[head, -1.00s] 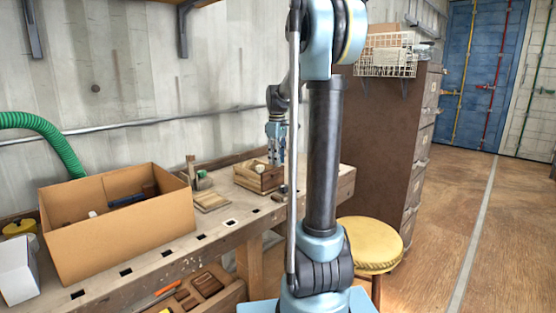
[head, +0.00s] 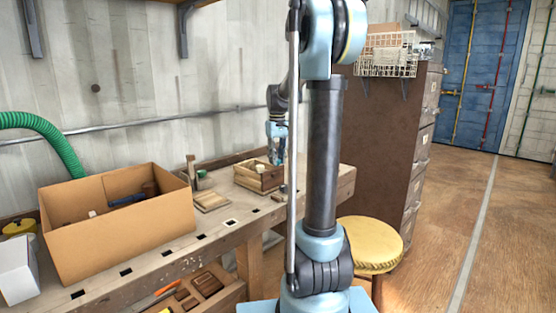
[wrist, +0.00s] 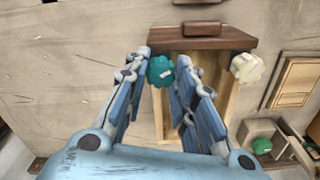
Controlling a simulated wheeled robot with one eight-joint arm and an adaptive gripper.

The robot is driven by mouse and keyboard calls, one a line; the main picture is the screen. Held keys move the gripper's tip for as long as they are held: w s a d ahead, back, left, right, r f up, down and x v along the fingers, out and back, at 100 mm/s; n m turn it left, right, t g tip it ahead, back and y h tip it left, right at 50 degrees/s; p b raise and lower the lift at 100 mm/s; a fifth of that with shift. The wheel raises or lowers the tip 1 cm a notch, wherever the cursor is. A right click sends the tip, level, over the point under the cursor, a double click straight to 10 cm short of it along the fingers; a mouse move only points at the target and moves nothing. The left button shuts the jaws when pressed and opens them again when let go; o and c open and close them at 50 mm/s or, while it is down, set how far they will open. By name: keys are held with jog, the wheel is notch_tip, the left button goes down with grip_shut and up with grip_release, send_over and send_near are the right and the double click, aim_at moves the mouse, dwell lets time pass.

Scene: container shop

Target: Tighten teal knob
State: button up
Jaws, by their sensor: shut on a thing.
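The teal knob (wrist: 160,71) is a scalloped round knob with a small pale mark on top. In the wrist view it sits between the fingertips of my gripper (wrist: 162,62), beside a small wooden box (wrist: 229,88) with a dark wooden end plate (wrist: 203,36). The blue fingers are shut on the knob from both sides. In the head view my gripper (head: 276,156) reaches down at the wooden box (head: 258,180) on the bench; the teal knob is hidden there. A cream knob (wrist: 247,68) of like shape is at the box's other side.
On the workbench (head: 155,240) a cardboard box (head: 120,235) stands at left and a flat wooden piece (head: 211,201) nearer the gripper. A yellow stool (head: 369,245) stands in front.

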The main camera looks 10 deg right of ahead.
jog(key=m, duration=0.4)
jog(key=shift+m, duration=0.3)
jog(key=m, duration=0.4)
jog(key=shift+m, duration=0.4)
jog(key=o, duration=1.1)
jog(key=shift+c, duration=0.2)
jog(key=shift+r, duration=0.1)
notch_tip(320, 180, up, 12)
